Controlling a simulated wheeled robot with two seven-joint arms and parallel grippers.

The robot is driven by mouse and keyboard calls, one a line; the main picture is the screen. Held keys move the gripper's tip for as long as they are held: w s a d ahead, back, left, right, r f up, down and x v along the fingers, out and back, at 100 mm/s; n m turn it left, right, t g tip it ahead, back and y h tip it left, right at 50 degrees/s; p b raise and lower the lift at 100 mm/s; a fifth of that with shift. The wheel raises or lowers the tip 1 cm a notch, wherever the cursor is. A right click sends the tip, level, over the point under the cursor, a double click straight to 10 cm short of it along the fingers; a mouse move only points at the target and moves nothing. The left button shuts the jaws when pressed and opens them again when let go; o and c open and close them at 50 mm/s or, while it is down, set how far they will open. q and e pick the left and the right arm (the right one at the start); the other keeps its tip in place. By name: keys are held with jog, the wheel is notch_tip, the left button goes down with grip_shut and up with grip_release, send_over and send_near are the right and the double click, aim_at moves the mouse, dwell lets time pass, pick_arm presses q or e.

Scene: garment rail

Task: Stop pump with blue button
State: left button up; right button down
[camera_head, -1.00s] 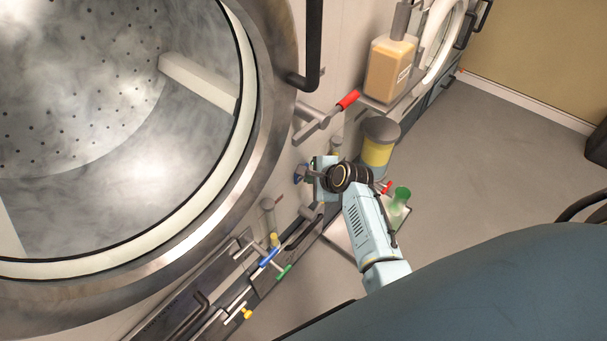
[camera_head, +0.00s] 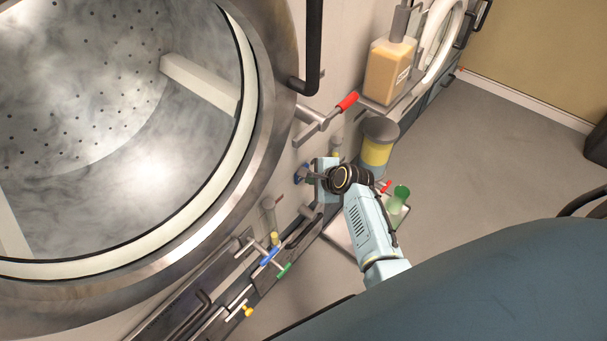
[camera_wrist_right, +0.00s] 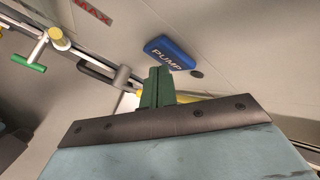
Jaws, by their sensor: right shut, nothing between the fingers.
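The blue button (camera_wrist_right: 170,54) is a flat rounded block marked PUMP, set on the pale machine panel in the right wrist view. In the head view, a small blue part (camera_head: 300,173) shows on the panel just left of my right gripper (camera_head: 310,175). In the wrist view, my right gripper (camera_wrist_right: 157,84) has its green fingers together and empty. Their tips appear just below the button's lower left edge. I cannot tell whether they touch it. My left gripper is not in view.
A large round metal door opening (camera_head: 245,120) fills the left. A red-tipped lever (camera_head: 347,101), a yellow-banded canister (camera_head: 377,150) and an amber bottle (camera_head: 388,70) are near the arm. Blue and green valve handles (camera_head: 270,257) sit below. Open floor (camera_head: 480,150) lies right.

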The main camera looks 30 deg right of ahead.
jog(key=s+d+p, duration=0.2)
jog(key=s+p, duration=0.2)
jog(key=s, duration=0.1)
jog(key=shift+s+d, duration=0.2)
jog(key=shift+s, duration=0.1)
